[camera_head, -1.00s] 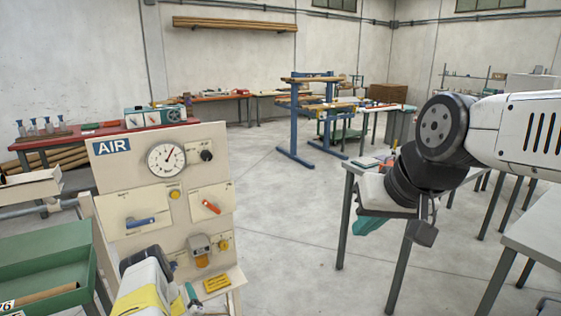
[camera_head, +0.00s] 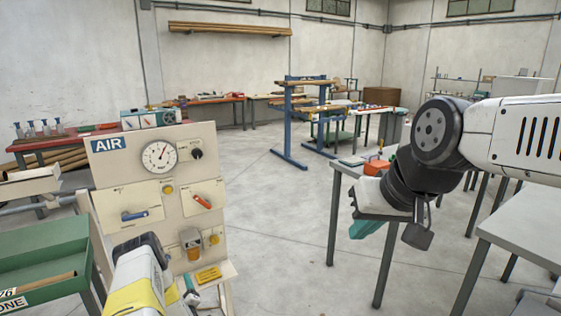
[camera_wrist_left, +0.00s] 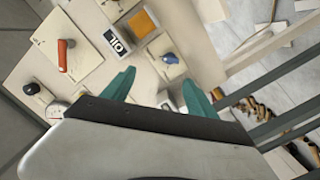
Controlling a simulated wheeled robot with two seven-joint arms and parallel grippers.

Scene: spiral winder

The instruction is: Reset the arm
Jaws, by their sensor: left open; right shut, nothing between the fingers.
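The cream AIR panel (camera_head: 150,240) stands at the left, with a round gauge (camera_head: 159,156), a blue lever (camera_head: 134,216) and a red lever (camera_head: 202,202). My left gripper (camera_wrist_left: 157,92) is open and empty in the left wrist view, its two teal fingers spread in front of the panel. Its red lever (camera_wrist_left: 63,55) and a dark blue knob (camera_wrist_left: 170,58) show there too. In the head view only a teal bit of this gripper shows by the panel's lower edge. My right gripper (camera_head: 364,229) points down at the right, shut and empty, partly hidden by its wrist.
A green tray (camera_head: 45,240) is at the lower left. A red-topped bench (camera_head: 75,139) stands behind the panel. Grey tables (camera_head: 525,228) stand at the right, near my right arm. Blue-legged stands (camera_head: 289,135) are further back. The middle floor is clear.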

